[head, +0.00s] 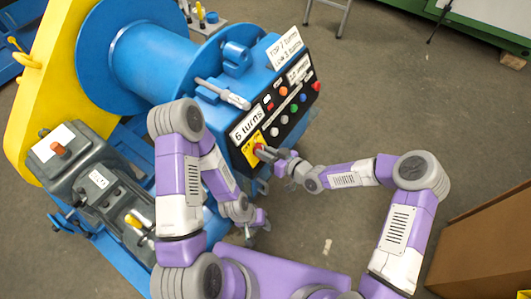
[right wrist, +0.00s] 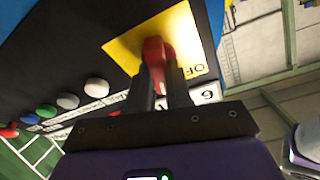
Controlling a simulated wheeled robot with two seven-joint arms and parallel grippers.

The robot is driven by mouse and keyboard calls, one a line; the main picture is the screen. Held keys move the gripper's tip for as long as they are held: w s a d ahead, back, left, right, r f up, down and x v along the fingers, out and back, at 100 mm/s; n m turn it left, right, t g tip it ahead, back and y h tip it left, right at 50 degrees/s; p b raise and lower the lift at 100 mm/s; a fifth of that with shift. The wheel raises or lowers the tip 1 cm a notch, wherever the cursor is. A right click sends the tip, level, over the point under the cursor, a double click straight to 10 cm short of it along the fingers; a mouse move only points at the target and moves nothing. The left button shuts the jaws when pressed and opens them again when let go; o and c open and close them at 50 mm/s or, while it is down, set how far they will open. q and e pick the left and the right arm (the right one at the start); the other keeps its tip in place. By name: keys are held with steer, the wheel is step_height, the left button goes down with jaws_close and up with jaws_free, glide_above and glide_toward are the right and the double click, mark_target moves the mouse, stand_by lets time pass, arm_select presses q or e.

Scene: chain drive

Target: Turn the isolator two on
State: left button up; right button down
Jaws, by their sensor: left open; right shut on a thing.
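A red rotary isolator handle (right wrist: 155,50) stands on a yellow plate (right wrist: 128,50) in the right wrist view. Part of a printed "OF..." label shows at the plate's edge. In the head view the red handle (head: 259,149) is at the lower end of the black control panel (head: 285,103). My right gripper (head: 274,155) is shut on the red handle; its fingers (right wrist: 160,85) hide the handle's lower part. No number naming the isolator is readable. My left gripper (head: 257,224) hangs open and empty below the panel, apart from it.
Several coloured buttons (right wrist: 68,101) sit beside the yellow plate. The panel belongs to a blue winch (head: 150,60) with a yellow guard (head: 52,85). A grey drive unit (head: 85,175) stands at left.

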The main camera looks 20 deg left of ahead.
steer(key=m+h, duration=0.1)
steer(key=m, duration=0.5)
steer(key=shift+t, duration=0.4)
steer(key=shift+m, duration=0.3)
steer(key=c, duration=1)
jaws_free()
steer(key=shift+c, duration=0.2)
steer(key=p+v, duration=0.2)
steer(key=v, duration=0.5)
steer(key=shift+s+d, duration=0.2)
